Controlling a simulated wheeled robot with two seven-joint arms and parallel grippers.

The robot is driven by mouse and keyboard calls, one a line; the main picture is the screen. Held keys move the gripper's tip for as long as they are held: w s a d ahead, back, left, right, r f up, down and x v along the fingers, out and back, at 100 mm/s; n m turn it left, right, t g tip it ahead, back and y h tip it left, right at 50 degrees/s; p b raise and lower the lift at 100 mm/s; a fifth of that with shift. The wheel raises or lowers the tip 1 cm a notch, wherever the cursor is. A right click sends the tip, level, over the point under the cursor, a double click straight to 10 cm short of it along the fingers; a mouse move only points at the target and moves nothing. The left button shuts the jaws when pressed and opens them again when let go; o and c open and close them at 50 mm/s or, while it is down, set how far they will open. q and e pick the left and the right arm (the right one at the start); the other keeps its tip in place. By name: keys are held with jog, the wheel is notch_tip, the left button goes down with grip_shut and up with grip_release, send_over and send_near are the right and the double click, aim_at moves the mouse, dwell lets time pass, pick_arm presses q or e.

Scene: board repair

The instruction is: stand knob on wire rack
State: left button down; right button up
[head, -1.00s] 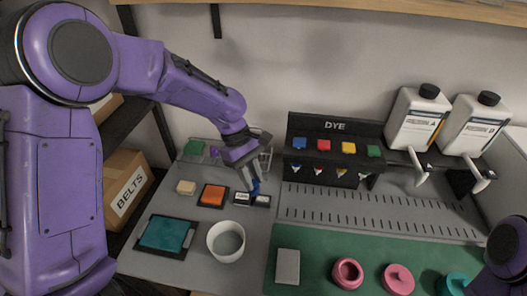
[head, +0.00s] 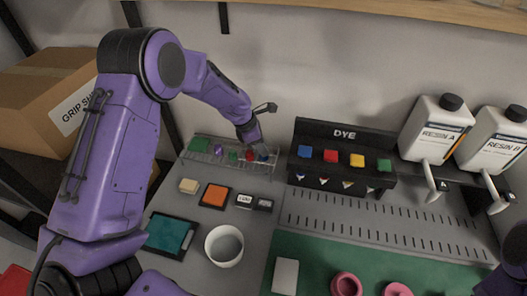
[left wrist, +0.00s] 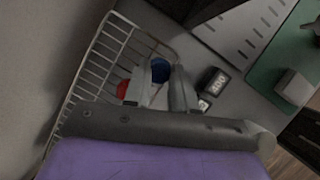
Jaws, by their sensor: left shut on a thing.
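The wire rack (head: 225,164) stands at the back left of the bench, against the wall; its wires also fill the left of the left wrist view (left wrist: 97,75). My left gripper (head: 259,148) is at the rack's right end, shut on a blue knob (head: 263,156). In the left wrist view the blue knob (left wrist: 160,70) shows at the fingertips (left wrist: 163,84), partly hidden by them. I cannot tell whether it touches the rack. A red knob (head: 249,155) is close beside it, to the left. My right gripper is out of view; part of my right arm shows at lower right.
The rack also holds a green piece (head: 199,144), a purple knob (head: 219,149) and a small green knob (head: 232,156). The black dye stand (head: 343,132) is close to the right. An orange pad (head: 214,195) and a white bowl (head: 209,247) are in front.

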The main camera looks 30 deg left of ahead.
pick_arm(q)
jog(key=f, duration=0.1)
jog(key=w+f, duration=0.1)
jog(key=f, duration=0.1)
jog(key=shift+f, duration=0.2)
jog(key=shift+w+a+f, duration=0.1)
jog(key=shift+f, duration=0.4)
jog(key=shift+f, duration=0.1)
jog(key=c, duration=0.9)
grip_release()
jog(key=v, duration=1.2)
